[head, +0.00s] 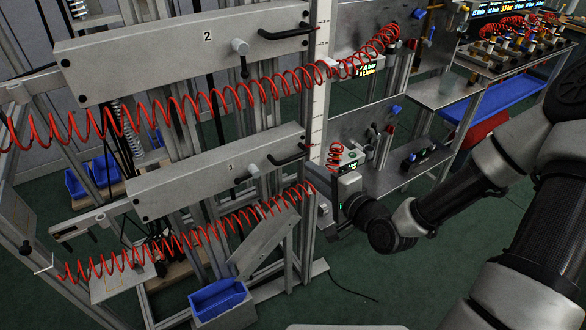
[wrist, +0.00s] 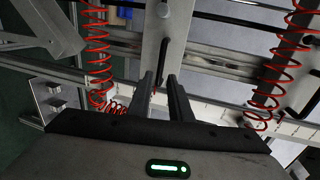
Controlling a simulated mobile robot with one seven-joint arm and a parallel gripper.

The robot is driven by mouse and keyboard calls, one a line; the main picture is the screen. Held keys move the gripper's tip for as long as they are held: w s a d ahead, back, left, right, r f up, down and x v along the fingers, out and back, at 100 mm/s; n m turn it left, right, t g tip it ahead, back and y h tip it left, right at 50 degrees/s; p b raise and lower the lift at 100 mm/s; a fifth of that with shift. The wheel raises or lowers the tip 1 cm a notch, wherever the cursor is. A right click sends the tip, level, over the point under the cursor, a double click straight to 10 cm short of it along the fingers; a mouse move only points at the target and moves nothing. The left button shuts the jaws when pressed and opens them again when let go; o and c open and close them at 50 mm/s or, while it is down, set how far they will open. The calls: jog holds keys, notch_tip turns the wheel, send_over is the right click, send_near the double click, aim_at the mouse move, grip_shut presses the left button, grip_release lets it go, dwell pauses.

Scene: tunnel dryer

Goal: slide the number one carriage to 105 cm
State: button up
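In the wrist view a grey plate (wrist: 172,28), apparently this carriage, shows with a dark handle beyond the fingertips. My gripper (wrist: 162,80) has its two black fingers apart, with a narrow gap between them. In the head view my gripper's body is right of the rail, near the handle; its fingertips are hard to make out there.
The number two carriage (head: 185,52) is above. A white scale (head: 319,100) runs up the rail; its numbers are too small to read. A metal bench (head: 440,93) stands at right, and a blue bin (head: 217,297) below.

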aim_at(293, 156)
jog(key=x, duration=1)
jog(key=shift+w+a, duration=0.1)
jog(key=shift+w, duration=0.1)
grip_shut()
